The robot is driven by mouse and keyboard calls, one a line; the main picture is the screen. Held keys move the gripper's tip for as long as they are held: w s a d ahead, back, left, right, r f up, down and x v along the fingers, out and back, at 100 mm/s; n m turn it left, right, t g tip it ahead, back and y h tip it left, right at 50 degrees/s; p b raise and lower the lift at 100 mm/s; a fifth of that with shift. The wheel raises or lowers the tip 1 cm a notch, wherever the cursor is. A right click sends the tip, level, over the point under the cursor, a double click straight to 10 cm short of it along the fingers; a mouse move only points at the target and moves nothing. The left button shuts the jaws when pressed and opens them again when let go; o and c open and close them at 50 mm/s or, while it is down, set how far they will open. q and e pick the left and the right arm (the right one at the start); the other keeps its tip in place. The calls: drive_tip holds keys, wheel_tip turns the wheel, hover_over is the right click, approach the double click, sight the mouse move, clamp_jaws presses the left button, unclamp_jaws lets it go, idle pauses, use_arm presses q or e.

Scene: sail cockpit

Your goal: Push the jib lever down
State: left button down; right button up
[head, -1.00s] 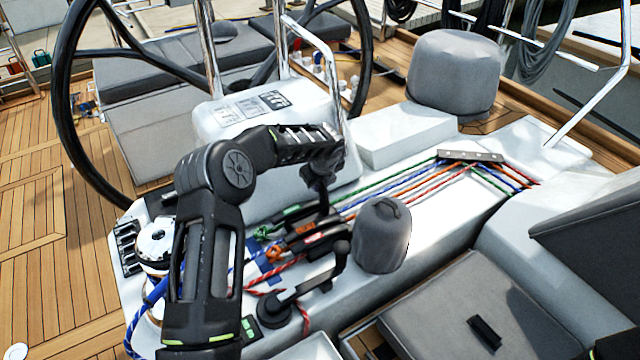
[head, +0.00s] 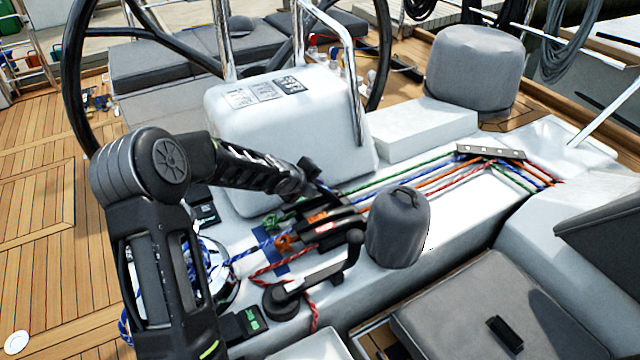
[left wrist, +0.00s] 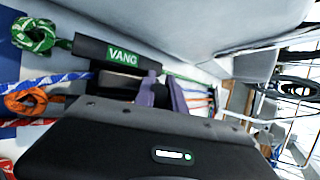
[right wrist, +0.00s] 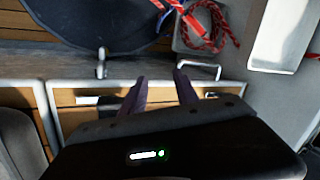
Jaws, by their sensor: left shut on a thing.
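The bank of rope clutches (head: 322,224) sits on the white cockpit side, with green, blue, orange and red ropes running through it. The handle marked VANG (left wrist: 122,56) lies flat in the left wrist view. My left gripper (head: 318,190) is at the far side of the bank. Its fingers (left wrist: 163,96) are close together just beside the VANG handle, shut on a lever that they mostly hide. I take this for the jib lever, but its label is not readable. My right gripper (right wrist: 160,92) is open and empty, away from the clutches.
A winch handle (head: 318,278) and a grey covered winch (head: 398,228) stand close in front of the clutches. The white steering pedestal (head: 285,125) with its steel rail is behind them. A grey cushion (head: 480,310) lies at lower right.

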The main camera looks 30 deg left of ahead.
use_arm(q)
drive_tip(key=shift+s+a+f+t, duration=0.1)
drive_tip(key=shift+s+f+t, duration=0.15)
drive_tip(key=shift+t, duration=0.05)
drive_tip(key=c, duration=1.4)
unclamp_jaws()
drive_tip(key=p+v, duration=0.2)
drive_tip(key=v, duration=0.5)
drive_tip(key=shift+s+r, duration=0.25)
drive_tip(key=shift+r, duration=0.05)
